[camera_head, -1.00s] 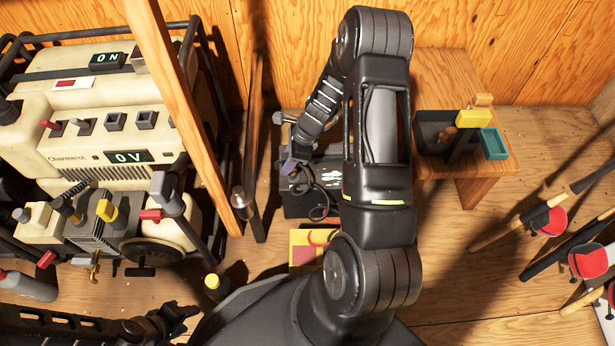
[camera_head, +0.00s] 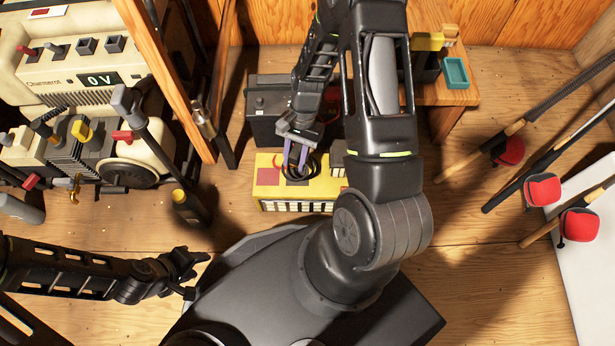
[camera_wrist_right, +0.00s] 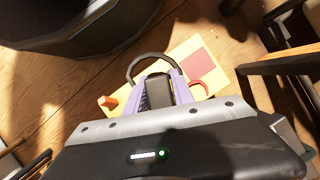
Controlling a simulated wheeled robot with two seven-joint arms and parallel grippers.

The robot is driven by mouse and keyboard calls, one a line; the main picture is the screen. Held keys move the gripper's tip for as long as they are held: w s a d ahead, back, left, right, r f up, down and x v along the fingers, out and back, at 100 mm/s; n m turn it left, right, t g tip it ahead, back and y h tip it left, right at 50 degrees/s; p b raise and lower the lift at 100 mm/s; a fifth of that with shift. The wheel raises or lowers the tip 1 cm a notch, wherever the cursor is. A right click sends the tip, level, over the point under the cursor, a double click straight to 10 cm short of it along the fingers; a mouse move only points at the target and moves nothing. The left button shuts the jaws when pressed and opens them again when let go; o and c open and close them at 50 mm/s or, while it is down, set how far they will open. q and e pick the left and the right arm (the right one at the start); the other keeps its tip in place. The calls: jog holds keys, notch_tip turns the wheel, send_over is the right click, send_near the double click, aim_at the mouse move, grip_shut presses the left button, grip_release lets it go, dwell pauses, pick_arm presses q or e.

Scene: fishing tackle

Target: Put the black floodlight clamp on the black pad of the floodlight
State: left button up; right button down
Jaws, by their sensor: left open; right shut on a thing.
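My right gripper (camera_head: 295,158) has its purple fingers pointing down over the yellow box-shaped unit (camera_head: 262,194), which I take to be the floodlight. In the right wrist view the gripper (camera_wrist_right: 160,92) is shut on a black piece, the black clamp (camera_wrist_right: 157,88), with a black cable loop (camera_wrist_right: 150,57) around it. The unit has a red pad (camera_head: 268,176) at its left; it also shows in the wrist view (camera_wrist_right: 197,60). The black pad is not clearly visible; gripper and cable cover that area. I cannot tell whether the clamp touches the unit. My left gripper (camera_head: 188,272) is open and empty, low at left.
A black box (camera_head: 262,105) stands right behind the yellow unit. A cream generator (camera_head: 75,80) and a wooden post (camera_head: 165,75) are at left. A wooden stool (camera_head: 455,95) is at back right. Rods with red reels (camera_head: 542,190) lie at right. Floor between is clear.

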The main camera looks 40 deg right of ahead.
jog(key=shift+w, duration=0.1)
jog(key=b, duration=0.3)
send_over(294, 184)
jog(key=d, duration=0.1)
jog(key=f, duration=0.6)
jog(key=shift+w+d+f, duration=0.15)
jog(key=shift+w, duration=0.2)
jog(key=shift+f+b, duration=0.8)
jog(key=shift+f, duration=1.05)
jog(key=shift+f, duration=0.25)
jog(key=c, duration=1.1)
grip_release()
jog(key=shift+r, duration=0.1)
